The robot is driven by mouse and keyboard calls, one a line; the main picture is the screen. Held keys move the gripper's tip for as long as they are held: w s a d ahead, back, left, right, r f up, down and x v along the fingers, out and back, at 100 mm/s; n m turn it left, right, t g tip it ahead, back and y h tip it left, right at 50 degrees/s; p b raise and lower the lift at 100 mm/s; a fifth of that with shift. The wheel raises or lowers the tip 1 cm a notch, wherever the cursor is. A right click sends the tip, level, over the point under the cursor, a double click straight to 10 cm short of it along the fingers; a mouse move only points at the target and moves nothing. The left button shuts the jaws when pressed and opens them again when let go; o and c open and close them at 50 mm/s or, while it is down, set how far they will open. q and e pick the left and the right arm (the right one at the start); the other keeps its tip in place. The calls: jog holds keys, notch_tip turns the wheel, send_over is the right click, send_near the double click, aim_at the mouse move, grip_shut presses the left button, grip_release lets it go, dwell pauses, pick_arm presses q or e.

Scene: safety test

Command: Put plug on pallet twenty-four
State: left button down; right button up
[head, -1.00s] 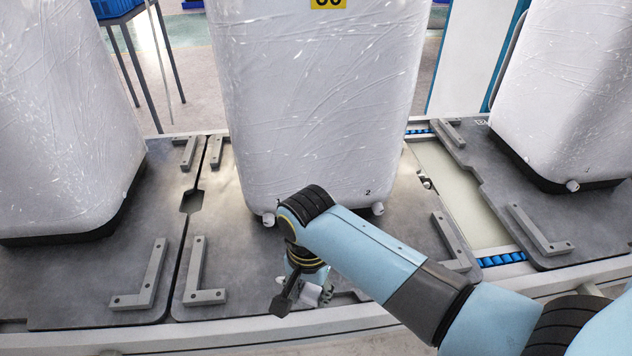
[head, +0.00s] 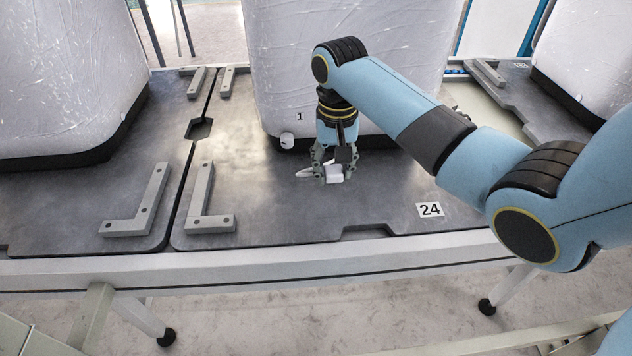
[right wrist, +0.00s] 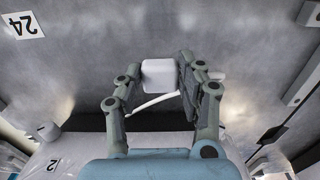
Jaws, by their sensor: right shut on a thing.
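Pallet twenty-four (head: 290,218) is a dark grey plate with a white "24" label (head: 430,209) near its front right; the label also shows in the right wrist view (right wrist: 20,24). My right gripper (head: 331,172) points down over this pallet, in front of the wrapped white container. It is shut on the plug (head: 335,175), a small white block with a thin white strip. In the right wrist view, the plug (right wrist: 160,76) sits between the fingertips. I cannot tell whether the plug touches the pallet. My left gripper is not in view.
The wrapped container (head: 270,70) stands on the pallet, with a white outlet marked 1 (head: 287,140) at its lower left. A grey L-shaped bracket (head: 207,205) stands at the front left. The pallet's front middle is clear.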

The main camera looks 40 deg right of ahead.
aim_at(313, 197)
jog(key=w+f, duration=0.1)
jog(key=w+a+f+b, duration=0.1)
jog(key=w+a+f, duration=0.1)
jog(key=shift+w+a, duration=0.25)
jog(key=shift+w, duration=0.1)
notch_tip(313, 197, down, 4)
jog(key=shift+r+b, duration=0.1)
jog(key=shift+b, duration=0.8)
jog(key=o, duration=1.2)
jog(key=shift+o, duration=0.2)
notch_tip(313, 197, up, 12)
jog(key=p, duration=0.4)
